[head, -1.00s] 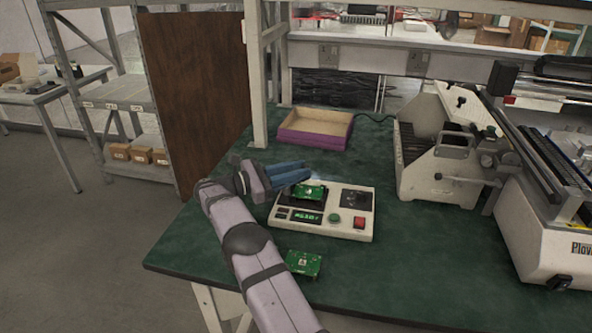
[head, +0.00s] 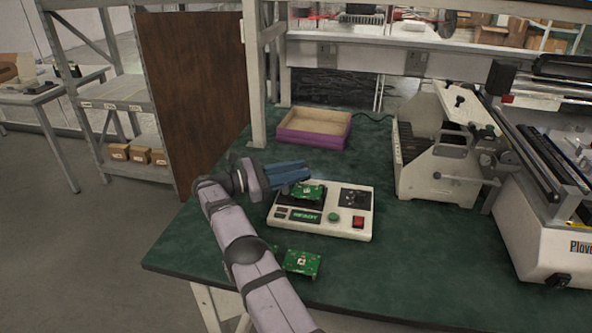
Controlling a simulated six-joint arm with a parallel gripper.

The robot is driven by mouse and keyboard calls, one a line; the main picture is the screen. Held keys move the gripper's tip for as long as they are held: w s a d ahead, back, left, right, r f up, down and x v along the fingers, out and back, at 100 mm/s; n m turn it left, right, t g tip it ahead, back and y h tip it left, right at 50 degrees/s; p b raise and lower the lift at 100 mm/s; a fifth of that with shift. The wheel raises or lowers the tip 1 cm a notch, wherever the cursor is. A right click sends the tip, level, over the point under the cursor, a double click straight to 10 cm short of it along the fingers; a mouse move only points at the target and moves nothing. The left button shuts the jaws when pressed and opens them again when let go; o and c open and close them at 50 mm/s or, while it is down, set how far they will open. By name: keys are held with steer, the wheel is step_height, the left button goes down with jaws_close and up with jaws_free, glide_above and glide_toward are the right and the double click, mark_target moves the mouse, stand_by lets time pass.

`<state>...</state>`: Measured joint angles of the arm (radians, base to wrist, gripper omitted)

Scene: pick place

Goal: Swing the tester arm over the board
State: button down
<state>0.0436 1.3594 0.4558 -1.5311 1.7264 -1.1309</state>
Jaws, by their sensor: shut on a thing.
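The tester (head: 350,228) is a white box on the green bench, with a lit display (head: 306,216), a green button and a red switch. A green circuit board (head: 310,189) is at its black left plate (head: 288,200), below my fingertips. My gripper (head: 305,174), with blue fingers, comes from the left and is shut on this board; the contact is small and hard to see. Whether the board touches the plate is unclear. A black fixture with a knob (head: 354,198) is on the tester's right half; I cannot tell whether it is the tester arm.
Another green board (head: 301,263) lies on the bench in front of the tester, near my forearm. A purple-sided tray (head: 314,128) stands behind. A large white machine (head: 440,165) stands to the right. The bench's front right is clear.

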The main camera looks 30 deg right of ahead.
steer(key=c, duration=1.6)
jaws_free()
step_height(320, 180, up, 10)
steer(key=p, duration=0.2)
steer(key=shift+p, duration=0.3)
